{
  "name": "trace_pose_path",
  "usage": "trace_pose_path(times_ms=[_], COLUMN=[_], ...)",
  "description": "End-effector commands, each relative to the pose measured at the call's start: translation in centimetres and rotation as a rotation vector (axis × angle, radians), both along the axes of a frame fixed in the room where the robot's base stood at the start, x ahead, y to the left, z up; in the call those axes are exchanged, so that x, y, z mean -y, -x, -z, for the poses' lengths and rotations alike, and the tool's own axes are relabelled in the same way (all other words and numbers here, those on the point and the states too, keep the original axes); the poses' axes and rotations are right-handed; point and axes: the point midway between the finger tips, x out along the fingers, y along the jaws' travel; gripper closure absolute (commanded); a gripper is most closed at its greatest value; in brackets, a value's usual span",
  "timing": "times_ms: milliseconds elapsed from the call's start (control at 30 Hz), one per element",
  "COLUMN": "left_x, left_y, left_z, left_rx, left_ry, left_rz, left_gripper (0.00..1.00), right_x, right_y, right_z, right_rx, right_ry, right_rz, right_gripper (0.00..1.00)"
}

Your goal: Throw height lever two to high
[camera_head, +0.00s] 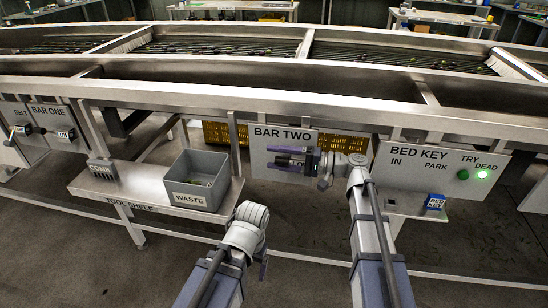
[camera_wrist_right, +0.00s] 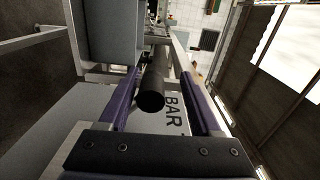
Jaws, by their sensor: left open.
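The BAR TWO panel (camera_head: 262,143) hangs under the machine's front rail in the head view. Its dark lever handle (camera_head: 289,160) lies in front of a label partly hidden by my gripper; "LO" shows. My right gripper (camera_head: 318,168) is at the panel, beside and around this handle. In the right wrist view the black round handle (camera_wrist_right: 153,92) lies between the two purple fingers (camera_wrist_right: 164,98), with a clear gap on its right side. The right gripper is open. My left gripper (camera_head: 264,262) is low in front of the shelf, open and empty.
The tool shelf (camera_head: 130,178) holds a grey WASTE bin (camera_head: 200,185) left of the panel. The BED KEY panel (camera_head: 440,165), with a lit green lamp (camera_head: 483,175), stands to the right. The BAR ONE panel (camera_head: 50,125) is far left. A long steel rail (camera_head: 260,105) runs above.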

Motion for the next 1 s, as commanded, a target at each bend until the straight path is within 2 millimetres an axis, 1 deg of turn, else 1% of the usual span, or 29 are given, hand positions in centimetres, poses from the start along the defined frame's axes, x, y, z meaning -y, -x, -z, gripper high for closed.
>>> trace_pose_path(times_ms=[33, 1000], left_x=[0.0, 0.0], left_y=[0.0, 0.0], left_z=[0.0, 0.0], left_rx=[0.0, 0.0], left_ry=[0.0, 0.0], left_rz=[0.0, 0.0], left_gripper=[0.13, 0.13], right_x=[0.5, 6.8], right_y=[0.0, 1.4], right_z=[0.0, 0.0], right_rx=[0.0, 0.0], right_ry=[-0.001, 0.0], right_rz=[0.005, 0.005], right_gripper=[0.38, 0.38])
